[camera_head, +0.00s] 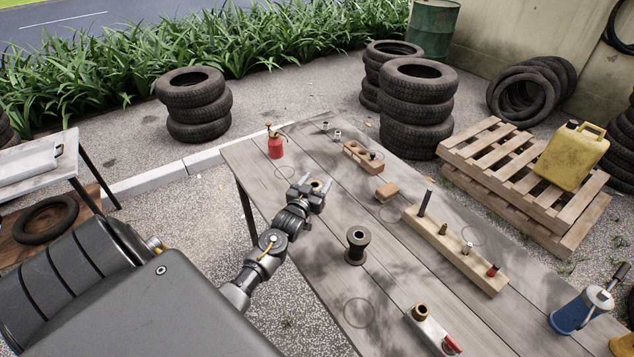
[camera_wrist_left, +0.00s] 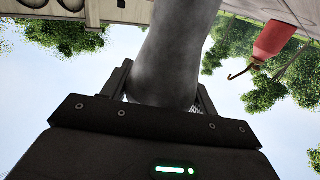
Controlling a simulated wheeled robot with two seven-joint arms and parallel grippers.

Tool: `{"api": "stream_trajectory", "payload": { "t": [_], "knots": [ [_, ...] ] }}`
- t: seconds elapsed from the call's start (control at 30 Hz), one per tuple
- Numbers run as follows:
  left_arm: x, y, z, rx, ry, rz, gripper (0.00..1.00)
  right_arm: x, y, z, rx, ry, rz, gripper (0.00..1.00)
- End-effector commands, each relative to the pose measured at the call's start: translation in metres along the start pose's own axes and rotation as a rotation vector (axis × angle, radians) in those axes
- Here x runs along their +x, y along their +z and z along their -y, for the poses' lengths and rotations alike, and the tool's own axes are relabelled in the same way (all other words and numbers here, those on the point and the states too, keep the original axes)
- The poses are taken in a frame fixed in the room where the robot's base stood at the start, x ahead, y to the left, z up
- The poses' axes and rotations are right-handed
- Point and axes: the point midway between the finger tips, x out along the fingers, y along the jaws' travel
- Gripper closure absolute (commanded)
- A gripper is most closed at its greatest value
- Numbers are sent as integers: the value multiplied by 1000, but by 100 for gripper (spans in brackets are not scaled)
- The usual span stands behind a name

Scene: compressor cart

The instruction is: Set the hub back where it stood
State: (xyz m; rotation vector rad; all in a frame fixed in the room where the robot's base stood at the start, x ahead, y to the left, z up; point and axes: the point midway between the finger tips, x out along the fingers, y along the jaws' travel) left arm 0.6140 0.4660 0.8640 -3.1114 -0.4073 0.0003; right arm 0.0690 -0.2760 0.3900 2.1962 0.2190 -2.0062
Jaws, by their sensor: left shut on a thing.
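My left gripper (camera_head: 318,183) is shut on a grey, rounded piece, which I take to be the hub. In the head view only its brownish ringed top shows between the fingers, over the far part of the table. In the left wrist view the hub (camera_wrist_left: 175,55) is a large grey cylinder widening toward the fingers of the gripper (camera_wrist_left: 160,95). Its other end is cut off by the frame. I cannot tell whether it touches the table. A dark spool-shaped piece (camera_head: 357,245) stands upright nearer me. My right gripper is not in view.
The wooden table (camera_head: 300,235) bears faint circle outlines, one (camera_head: 287,172) left of the gripper and one (camera_head: 359,312) nearer. A red oil can (camera_head: 276,145) stands at the far left.

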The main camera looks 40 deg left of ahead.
Motion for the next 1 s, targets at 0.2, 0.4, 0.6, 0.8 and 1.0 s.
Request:
{"api": "stream_trajectory", "payload": {
  "t": [0.2,0.4,0.6,0.8,1.0],
  "knots": [
    [0,2,0,0,0,-3,83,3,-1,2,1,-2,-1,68],
    [0,2,0,0,0,0,19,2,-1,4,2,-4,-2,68],
    [0,2,0,0,0,0,19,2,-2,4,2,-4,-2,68],
    [-10,2,0,0,1,2,19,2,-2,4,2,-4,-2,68],
    [-50,3,0,1,1,2,19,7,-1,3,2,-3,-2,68]
  ]
}}
